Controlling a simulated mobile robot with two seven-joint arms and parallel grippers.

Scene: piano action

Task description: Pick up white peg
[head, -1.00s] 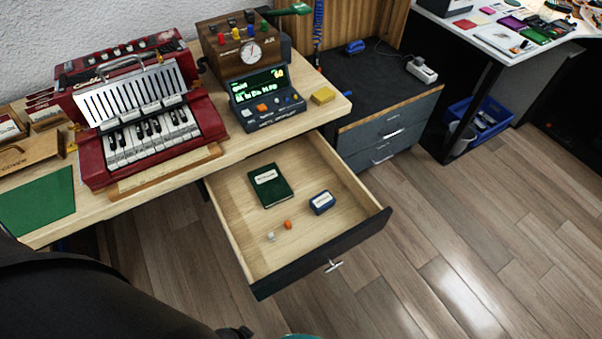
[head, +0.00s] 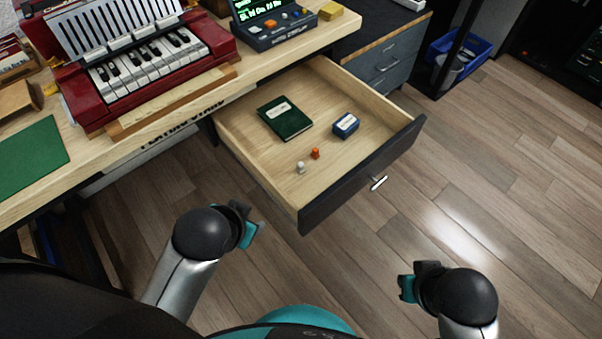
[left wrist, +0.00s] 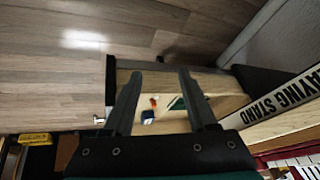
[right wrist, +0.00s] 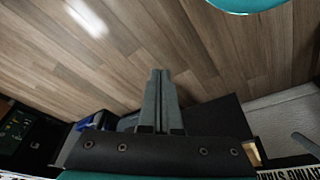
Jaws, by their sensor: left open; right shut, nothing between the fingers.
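The white peg (head: 300,167) stands in the open drawer (head: 240,125), near the drawer's front left corner. An orange peg (head: 315,153) is just to its right and slightly behind it. My left gripper (head: 247,226) is in front of the drawer, to the left of and apart from the peg. In the left wrist view its fingers (left wrist: 158,88) are spread and empty, with the drawer beyond them. My right gripper (head: 405,281) is over the floor to the right, away from the drawer. In the right wrist view its fingers (right wrist: 160,100) are together with nothing between them.
A green book (head: 285,118) and a blue box (head: 345,124) lie farther back in the drawer. The drawer front has a metal handle (head: 378,183). A red accordion (head: 130,70) sits on the desk at the left. Open floor (head: 480,200) lies to the right.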

